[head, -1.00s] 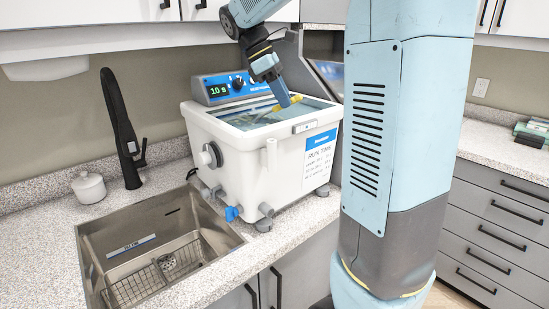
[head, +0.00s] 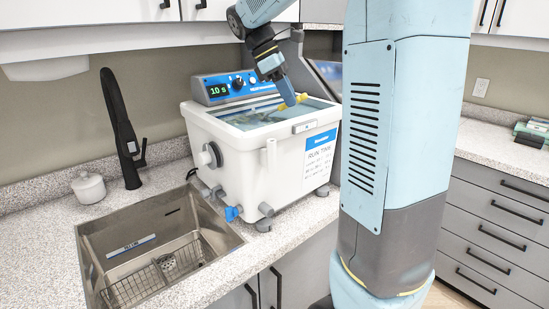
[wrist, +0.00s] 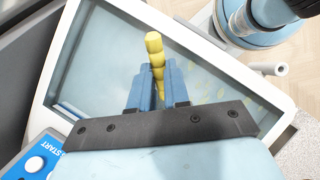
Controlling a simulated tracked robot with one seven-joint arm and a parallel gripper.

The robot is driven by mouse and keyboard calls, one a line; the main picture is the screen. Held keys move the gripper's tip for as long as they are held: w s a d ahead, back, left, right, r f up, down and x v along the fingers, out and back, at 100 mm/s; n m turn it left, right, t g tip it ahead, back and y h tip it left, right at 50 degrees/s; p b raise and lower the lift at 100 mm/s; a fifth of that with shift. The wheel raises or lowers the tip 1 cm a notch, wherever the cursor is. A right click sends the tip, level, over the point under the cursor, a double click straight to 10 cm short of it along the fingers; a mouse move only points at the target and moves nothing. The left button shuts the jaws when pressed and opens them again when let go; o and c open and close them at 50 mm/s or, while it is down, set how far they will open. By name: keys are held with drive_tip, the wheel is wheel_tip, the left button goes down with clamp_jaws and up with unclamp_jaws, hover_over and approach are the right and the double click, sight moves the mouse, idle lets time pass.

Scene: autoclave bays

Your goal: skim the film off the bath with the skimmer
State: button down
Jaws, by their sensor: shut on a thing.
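The bath is a white tub (head: 235,152) of bluish water on the counter, with a blue control panel at its back reading 10 s. It also fills much of the wrist view (wrist: 285,112). My gripper (head: 290,101) is over the water, its blue fingers shut on the yellow handle of the skimmer (head: 302,98). In the wrist view the handle (wrist: 154,42) rises between the fingers (wrist: 158,80); the skimmer's head is hidden there. Yellowish patches of film (wrist: 208,88) show on the water to the right of the fingers.
A sink (head: 145,225) with a wire basket and a black faucet (head: 122,135) lie left of the bath. A small white lidded pot (head: 89,187) stands behind the sink. A blue-handled valve (head: 232,214) juts from the tub's lower front.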

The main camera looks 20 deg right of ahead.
drive_tip(key=w+d, duration=0.3)
drive_tip(key=d, duration=0.8)
drive_tip(key=shift+w, duration=0.25)
idle(0.8)
drive_tip(key=shift+r, duration=0.15)
wheel_tip(320, 180, up, 9)
idle(1.7)
idle(1.1)
drive_tip(key=s+d, duration=0.4)
drive_tip(key=s, duration=0.9)
drive_tip(key=shift+s+d+r, duration=0.15)
drive_tip(key=shift+s+r, duration=0.05)
drive_tip(key=shift+r, duration=0.2)
idle(0.7)
